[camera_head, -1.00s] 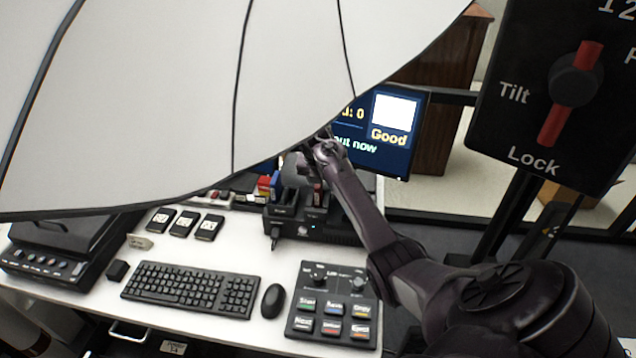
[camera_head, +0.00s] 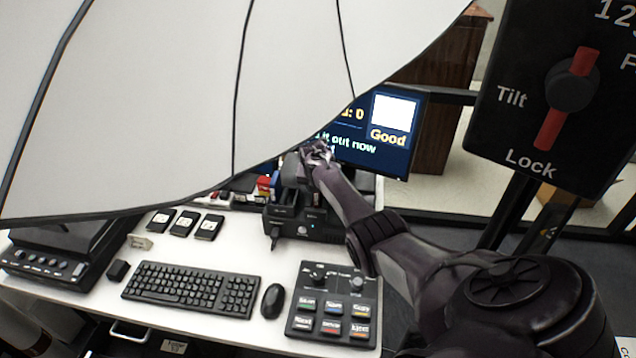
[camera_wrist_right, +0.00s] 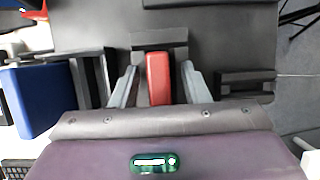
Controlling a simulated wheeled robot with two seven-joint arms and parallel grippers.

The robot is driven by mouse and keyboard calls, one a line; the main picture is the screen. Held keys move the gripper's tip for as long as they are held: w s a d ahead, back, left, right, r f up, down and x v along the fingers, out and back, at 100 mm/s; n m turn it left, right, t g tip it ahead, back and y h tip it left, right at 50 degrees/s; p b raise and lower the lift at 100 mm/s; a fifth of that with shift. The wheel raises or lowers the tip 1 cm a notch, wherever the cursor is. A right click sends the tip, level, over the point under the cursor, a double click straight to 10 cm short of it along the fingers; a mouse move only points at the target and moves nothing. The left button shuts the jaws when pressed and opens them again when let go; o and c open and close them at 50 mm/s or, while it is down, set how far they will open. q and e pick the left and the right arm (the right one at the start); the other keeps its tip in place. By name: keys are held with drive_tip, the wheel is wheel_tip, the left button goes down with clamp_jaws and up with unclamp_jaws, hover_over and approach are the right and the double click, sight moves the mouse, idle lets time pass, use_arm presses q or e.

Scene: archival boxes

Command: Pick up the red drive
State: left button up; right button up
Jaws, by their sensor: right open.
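The red drive (camera_wrist_right: 159,78) stands in a slot of the black dock, seen from above in the right wrist view. My right gripper (camera_wrist_right: 160,75) is open, with one finger on each side of the red drive and a narrow gap visible on both sides. In the head view my right gripper (camera_head: 318,156) is over the black dock (camera_head: 300,226), and it hides the drive there. My left gripper is not in view.
A blue drive (camera_wrist_right: 35,98) stands left of the dock in the wrist view. A white umbrella (camera_head: 180,90) covers the upper left. A monitor (camera_head: 385,135) is behind the dock. A keyboard (camera_head: 190,288), mouse (camera_head: 272,300) and button panel (camera_head: 333,305) lie in front.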

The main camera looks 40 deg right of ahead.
clamp_jaws()
idle(0.3)
